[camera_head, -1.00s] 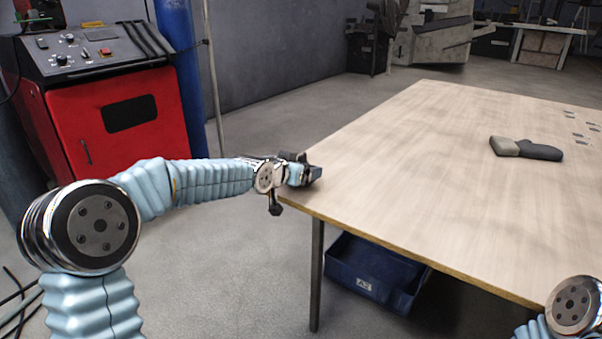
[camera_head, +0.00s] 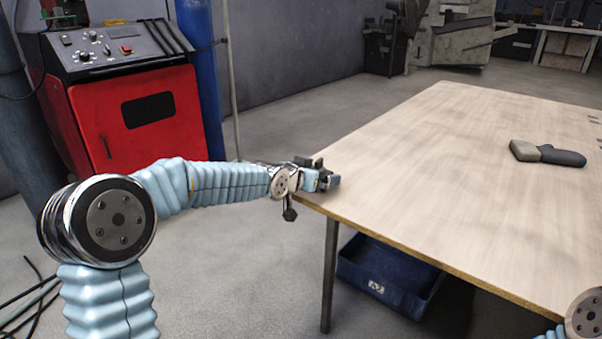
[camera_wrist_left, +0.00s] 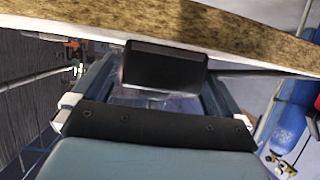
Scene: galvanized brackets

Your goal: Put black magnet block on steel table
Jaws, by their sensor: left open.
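My left gripper (camera_head: 326,180) is at the near left corner of the wood-topped table (camera_head: 430,180). In the left wrist view a black block (camera_wrist_left: 165,68), which looks like the magnet block, sits between the two spread fingers of the left gripper (camera_wrist_left: 163,90), with the table's rough brown edge (camera_wrist_left: 220,25) behind it. Whether the block touches the fingers or the table cannot be told. In the head view the block cannot be clearly told from the dark gripper parts. My right gripper is out of view. No bare steel tabletop is seen.
A dark-handled tool with a grey-tan head (camera_head: 548,153) lies on the table toward the right. A blue bin (camera_head: 385,280) stands on the floor under the table. A red machine cabinet (camera_head: 140,120) stands at the left. Most of the tabletop is clear.

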